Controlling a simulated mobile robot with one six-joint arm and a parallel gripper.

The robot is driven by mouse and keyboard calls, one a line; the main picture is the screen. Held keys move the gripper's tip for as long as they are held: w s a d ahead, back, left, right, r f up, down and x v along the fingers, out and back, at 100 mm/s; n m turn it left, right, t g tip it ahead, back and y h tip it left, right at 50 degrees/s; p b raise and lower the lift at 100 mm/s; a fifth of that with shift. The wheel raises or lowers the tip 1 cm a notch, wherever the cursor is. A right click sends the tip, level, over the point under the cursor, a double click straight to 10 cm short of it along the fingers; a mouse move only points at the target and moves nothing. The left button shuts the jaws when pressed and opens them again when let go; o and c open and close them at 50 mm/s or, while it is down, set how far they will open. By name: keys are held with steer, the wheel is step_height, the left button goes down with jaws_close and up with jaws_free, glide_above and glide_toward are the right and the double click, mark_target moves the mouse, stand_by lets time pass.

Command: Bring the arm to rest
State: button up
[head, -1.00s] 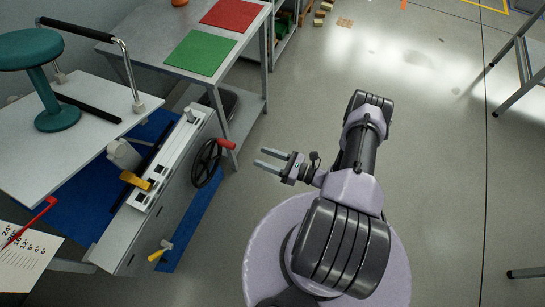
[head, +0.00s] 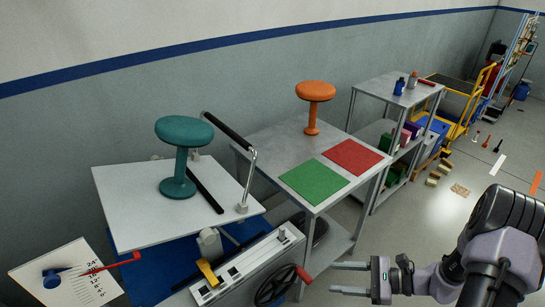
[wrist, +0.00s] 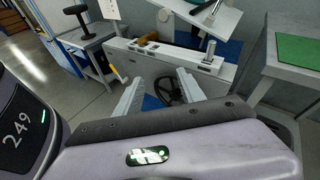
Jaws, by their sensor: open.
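My gripper (head: 350,278) is open and empty at the lower right of the head view, with its two grey fingers pointing left. It is over the floor, to the right of the test machine's black handwheel (head: 276,286) and apart from it in the picture. In the wrist view its fingers (wrist: 158,92) show spread apart, with the handwheel and the machine beyond them. My arm is bent, and its lower part is outside the head view.
A teal stool (head: 179,160) stands on the machine's white plate (head: 125,195). An orange stool (head: 315,95) stands on a grey table (head: 262,145) with a green mat (head: 313,182) and a red mat (head: 354,157). A grey shelf (head: 385,84) stands behind. Free floor (head: 415,222) lies at right.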

steer(key=s+a+r+n+h, duration=0.3)
steer(key=s+r+n+h, duration=0.1)
steer(key=r, duration=0.5)
steer(key=s+a+r+n+h, duration=0.4)
steer(key=s+r+n, duration=0.2)
steer(key=r, duration=0.3)
steer(key=s+a+r+n+t+h, duration=0.1)
steer(key=s+a+r+n+h, duration=0.2)
steer(key=r, duration=0.6)
steer(key=s+n, duration=0.2)
steer(key=shift+a+n+h, duration=0.15)
steer(key=shift+n+h, duration=0.15)
steer(key=shift+h, duration=0.1)
steer(key=shift+w, duration=0.1)
